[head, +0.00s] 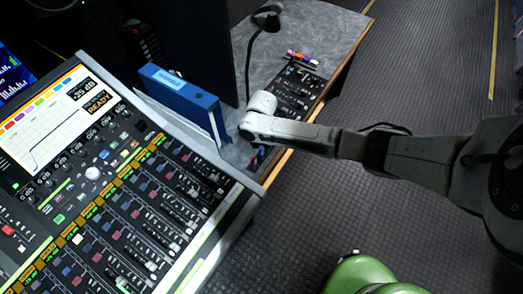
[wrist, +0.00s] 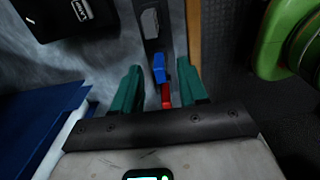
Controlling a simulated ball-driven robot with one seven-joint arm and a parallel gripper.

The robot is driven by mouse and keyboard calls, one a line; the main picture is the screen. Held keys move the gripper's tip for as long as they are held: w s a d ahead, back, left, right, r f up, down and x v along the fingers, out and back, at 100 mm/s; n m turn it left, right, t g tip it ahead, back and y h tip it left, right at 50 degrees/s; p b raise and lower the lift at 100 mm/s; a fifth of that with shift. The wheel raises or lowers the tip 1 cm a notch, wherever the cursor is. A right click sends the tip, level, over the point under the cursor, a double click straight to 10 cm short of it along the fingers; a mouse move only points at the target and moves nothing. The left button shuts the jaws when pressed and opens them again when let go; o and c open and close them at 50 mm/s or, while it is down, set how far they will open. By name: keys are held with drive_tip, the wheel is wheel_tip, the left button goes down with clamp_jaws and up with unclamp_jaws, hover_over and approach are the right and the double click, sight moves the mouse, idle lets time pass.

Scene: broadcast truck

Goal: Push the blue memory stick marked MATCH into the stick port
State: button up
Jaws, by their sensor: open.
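In the wrist view a small blue stick (wrist: 159,68) stands out in a dark narrow strip, between and just beyond my two green fingers. I cannot read a MATCH mark on it. A red stick (wrist: 166,95) sits close to it, nearer my palm. My gripper (wrist: 162,78) is open, one finger on each side of the strip, and holds nothing visible. In the head view my gripper (head: 258,158) hangs low by the grey desk's edge, partly hidden by my wrist. I cannot make out the stick port in either view.
A blue binder (head: 180,92) stands left of my gripper; it also shows in the wrist view (wrist: 45,125). The mixing console (head: 120,200) lies left. A small black panel (head: 298,88) and a lamp (head: 258,28) are beyond. A green seat (head: 360,272) stands at the front.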

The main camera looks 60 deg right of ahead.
clamp_jaws()
drive_tip(key=shift+r, duration=0.1)
idle(0.5)
